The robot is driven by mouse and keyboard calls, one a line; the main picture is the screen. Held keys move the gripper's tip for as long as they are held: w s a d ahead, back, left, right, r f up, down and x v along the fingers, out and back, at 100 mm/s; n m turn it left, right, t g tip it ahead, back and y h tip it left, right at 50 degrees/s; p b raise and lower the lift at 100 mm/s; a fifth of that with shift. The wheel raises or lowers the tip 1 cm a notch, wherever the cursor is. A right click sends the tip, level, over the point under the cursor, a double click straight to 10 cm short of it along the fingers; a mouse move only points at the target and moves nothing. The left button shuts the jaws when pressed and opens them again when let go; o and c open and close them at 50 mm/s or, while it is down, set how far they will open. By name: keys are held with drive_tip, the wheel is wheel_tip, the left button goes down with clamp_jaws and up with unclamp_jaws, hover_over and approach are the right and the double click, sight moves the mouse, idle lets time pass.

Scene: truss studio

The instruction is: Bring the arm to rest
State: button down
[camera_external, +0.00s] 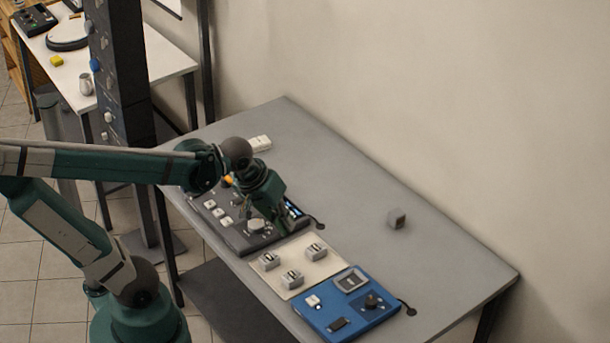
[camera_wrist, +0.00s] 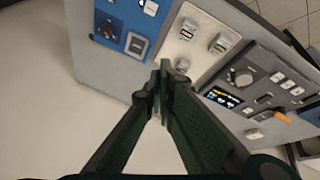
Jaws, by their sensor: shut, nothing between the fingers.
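My gripper shows in the wrist view (camera_wrist: 165,68) as two dark green fingers with their tips together, shut and empty. In the external view my gripper (camera_external: 284,228) hangs from the arm, pointing down over the dark control panel (camera_external: 240,242) on the grey table. It hides part of that panel. I cannot tell how far the fingertips are above the panel. The arm reaches in from the left of the external view.
On the grey table (camera_external: 450,262) are a cream plate (camera_external: 318,268) with several grey blocks, a blue panel (camera_external: 335,315) with a knob, a small grey cube (camera_external: 396,219) and a white object (camera_external: 260,143). A dark column (camera_external: 125,90) stands at the left. The table's right side is mostly clear.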

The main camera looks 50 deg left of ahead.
drive_tip(key=s+a+m+t+b, duration=0.1)
drive_tip(key=s+a+m+t, duration=0.1)
drive_tip(key=a+m, duration=0.2)
drive_tip(key=shift+s+a+r+m+y+b, duration=0.35)
drive_tip(key=shift+a+m+y, duration=0.05)
drive_tip(key=shift+a, duration=0.8)
drive_tip(key=c, duration=3.2)
unclamp_jaws()
drive_tip(key=shift+c, duration=0.2)
